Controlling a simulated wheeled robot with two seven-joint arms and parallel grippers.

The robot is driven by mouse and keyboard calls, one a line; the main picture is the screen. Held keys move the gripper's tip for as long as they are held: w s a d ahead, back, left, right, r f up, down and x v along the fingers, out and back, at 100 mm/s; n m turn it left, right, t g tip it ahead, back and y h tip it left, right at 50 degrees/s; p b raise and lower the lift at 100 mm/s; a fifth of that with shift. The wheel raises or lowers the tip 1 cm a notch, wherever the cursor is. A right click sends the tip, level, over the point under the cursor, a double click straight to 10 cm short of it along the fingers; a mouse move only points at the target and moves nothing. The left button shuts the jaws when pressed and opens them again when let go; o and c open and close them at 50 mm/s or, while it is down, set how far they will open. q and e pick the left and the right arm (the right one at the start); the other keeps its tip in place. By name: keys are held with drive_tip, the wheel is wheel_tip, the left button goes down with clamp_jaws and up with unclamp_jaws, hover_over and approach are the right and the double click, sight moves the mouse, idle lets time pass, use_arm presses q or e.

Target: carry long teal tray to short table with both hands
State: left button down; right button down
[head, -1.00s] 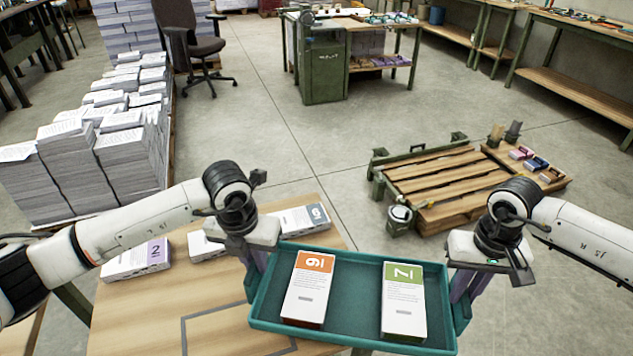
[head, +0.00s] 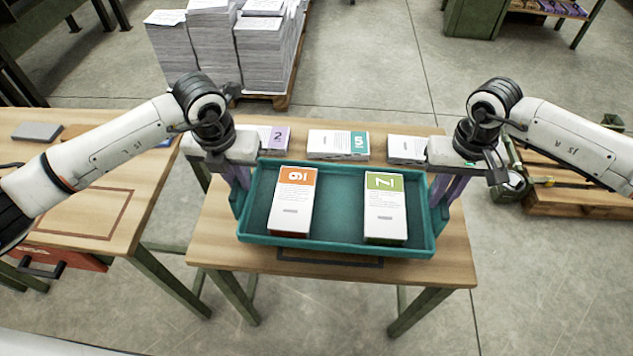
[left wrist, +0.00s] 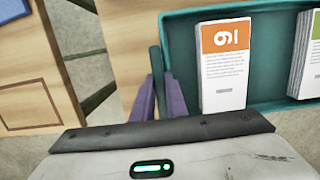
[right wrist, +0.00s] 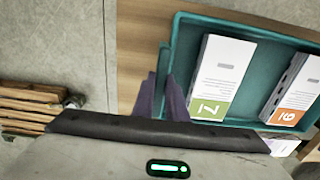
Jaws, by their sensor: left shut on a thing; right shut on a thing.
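The long teal tray (head: 340,242) is level in front of me, over the short wooden table (head: 455,250). Whether it touches the tabletop I cannot tell. It carries an orange-topped paper stack (head: 293,203) on the left and a green-topped stack (head: 385,210) on the right. My left gripper (head: 238,190) is shut on the tray's left end; its purple fingers (left wrist: 158,100) pinch the tray wall there. My right gripper (head: 448,190) is shut on the right end; its purple fingers (right wrist: 165,98) show at that wall.
Stacks marked 2 (head: 277,138) and 5 (head: 340,144), and another stack (head: 406,149), line the short table's back edge. Another wooden table (head: 75,215) stands left. A pallet of paper piles (head: 265,50) is behind; a wooden pallet (head: 580,190) lies right. A dark outline marks the tabletop under the tray.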

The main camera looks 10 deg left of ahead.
use_arm(q)
drive_tip(key=shift+s+a+r, duration=0.1)
drive_tip(key=shift+a+r, duration=0.05)
drive_tip(key=shift+a, duration=0.25)
use_arm(e)
drive_tip(key=shift+w+a+r, duration=0.1)
drive_tip(key=shift+w+a, duration=0.15)
drive_tip(key=shift+a, duration=0.15)
